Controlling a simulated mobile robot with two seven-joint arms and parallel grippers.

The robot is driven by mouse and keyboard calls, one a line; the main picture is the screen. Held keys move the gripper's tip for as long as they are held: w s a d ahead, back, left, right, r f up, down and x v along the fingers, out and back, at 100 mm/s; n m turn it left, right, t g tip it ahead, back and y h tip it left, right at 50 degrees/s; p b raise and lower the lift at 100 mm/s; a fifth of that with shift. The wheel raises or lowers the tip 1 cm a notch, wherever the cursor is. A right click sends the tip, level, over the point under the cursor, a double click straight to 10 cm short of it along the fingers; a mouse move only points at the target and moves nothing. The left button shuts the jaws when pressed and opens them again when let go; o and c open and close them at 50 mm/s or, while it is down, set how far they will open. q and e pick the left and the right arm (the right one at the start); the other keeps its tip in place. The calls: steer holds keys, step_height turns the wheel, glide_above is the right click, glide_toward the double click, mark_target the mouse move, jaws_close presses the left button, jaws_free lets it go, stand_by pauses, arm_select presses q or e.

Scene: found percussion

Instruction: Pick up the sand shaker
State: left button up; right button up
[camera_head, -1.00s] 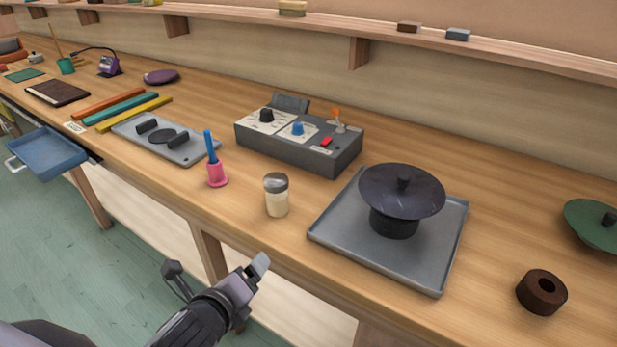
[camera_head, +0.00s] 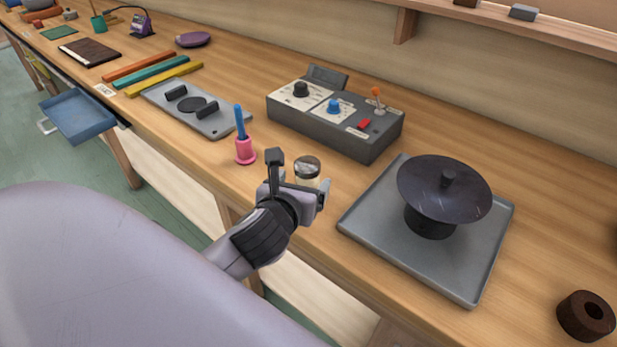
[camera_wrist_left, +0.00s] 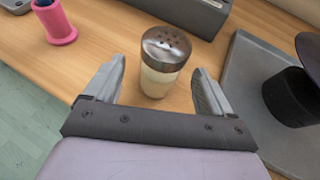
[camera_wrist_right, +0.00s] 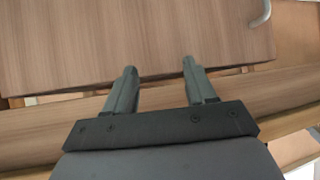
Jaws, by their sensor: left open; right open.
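The sand shaker (camera_head: 307,169) is a small glass jar with a pale filling and a grey metal lid with holes. It stands upright on the wooden bench near the front edge. My left gripper (camera_head: 297,182) is at the shaker's near side and hides its lower part in the head view. In the left wrist view the shaker (camera_wrist_left: 164,62) stands between and just beyond the two open fingertips (camera_wrist_left: 160,80), with no clear contact. My right gripper (camera_wrist_right: 158,75) is open and empty in the right wrist view, facing a wooden surface. It is out of the head view.
A pink holder with a blue stick (camera_head: 244,148) stands left of the shaker. A grey control box (camera_head: 335,119) is behind it. A grey tray (camera_head: 375,227) bearing a dark cymbal-like disc (camera_head: 430,185) lies to the right. Bare bench separates these from the shaker.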

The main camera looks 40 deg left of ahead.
mark_target(304, 180)
arm_select(q)
steer(key=shift+x, duration=1.8)
steer(key=shift+w+r, duration=0.1)
steer(key=shift+r, duration=0.1)
steer(key=c, duration=1.2)
steer(key=shift+r, duration=0.1)
